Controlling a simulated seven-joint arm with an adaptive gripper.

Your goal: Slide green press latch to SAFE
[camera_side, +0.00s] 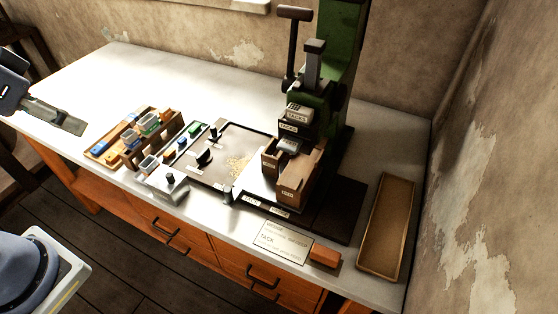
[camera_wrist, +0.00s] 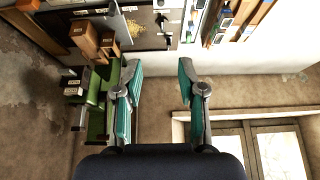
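The green press (camera_side: 340,45) stands at the back right of the workbench in the side view, with a dark handle on top. It also shows upside down at the left of the wrist view (camera_wrist: 97,112), partly behind a finger. I cannot make out the latch or its SAFE mark in either view. My gripper (camera_wrist: 159,78) has its two teal-padded fingers spread apart with nothing between them. In the side view my gripper (camera_side: 62,118) is at the left edge, above the far left part of the bench and well away from the press.
Brown boxes (camera_side: 297,178) sit in front of the press. A dark tray (camera_side: 225,143) and a rack of coloured items (camera_side: 140,133) lie to its left. An empty brown tray (camera_side: 386,225) and an orange block (camera_side: 324,255) are at the right. The bench's back left is clear.

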